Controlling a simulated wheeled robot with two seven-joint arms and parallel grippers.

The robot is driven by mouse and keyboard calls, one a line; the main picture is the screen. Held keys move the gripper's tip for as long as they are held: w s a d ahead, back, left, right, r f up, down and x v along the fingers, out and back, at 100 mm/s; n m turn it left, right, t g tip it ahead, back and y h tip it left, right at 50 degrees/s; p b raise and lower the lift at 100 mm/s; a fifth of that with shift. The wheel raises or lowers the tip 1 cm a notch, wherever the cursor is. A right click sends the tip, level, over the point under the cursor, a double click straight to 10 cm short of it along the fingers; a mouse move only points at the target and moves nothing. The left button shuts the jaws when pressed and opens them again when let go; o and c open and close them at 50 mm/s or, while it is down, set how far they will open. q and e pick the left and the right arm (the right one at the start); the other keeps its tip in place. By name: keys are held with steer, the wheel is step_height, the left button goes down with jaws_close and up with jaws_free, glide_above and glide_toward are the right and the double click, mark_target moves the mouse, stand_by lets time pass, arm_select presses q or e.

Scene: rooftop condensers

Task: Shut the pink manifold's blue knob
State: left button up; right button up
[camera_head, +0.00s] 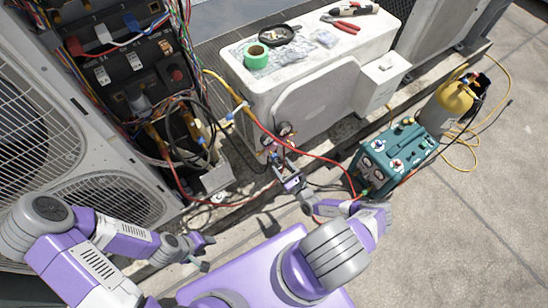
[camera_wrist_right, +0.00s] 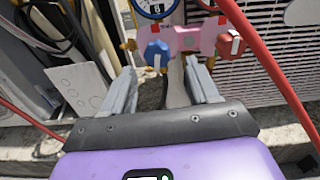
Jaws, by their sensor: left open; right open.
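The pink manifold (camera_wrist_right: 198,38) is ahead of my right gripper in the right wrist view, with a blue knob (camera_wrist_right: 157,53) on its left and a red knob (camera_wrist_right: 231,45) on its right. My right gripper (camera_wrist_right: 160,68) is open. The blue knob shows between and just beyond its fingertips; I cannot tell whether they touch it. In the head view the manifold's gauges (camera_head: 284,128) are small, and the knobs are hard to make out beside my right gripper (camera_head: 279,166). My left gripper (camera_head: 207,252) is open and empty at the lower left, away from the manifold.
Red hoses (camera_head: 318,156) run from the manifold to a teal machine (camera_head: 382,160). A yellow cylinder (camera_head: 448,100) stands beyond it. A white condenser (camera_head: 320,80) with tools on top is behind the manifold. An open wiring panel (camera_head: 125,65) is at left. Pavement at right is mostly clear.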

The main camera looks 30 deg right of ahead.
mark_target(276, 159)
steer(key=w, duration=0.2)
steer(key=w+b, duration=0.1)
steer(key=w, duration=0.3)
steer(key=shift+a+b, duration=0.35)
steer(key=shift+c, duration=0.2)
steer(key=c, duration=1)
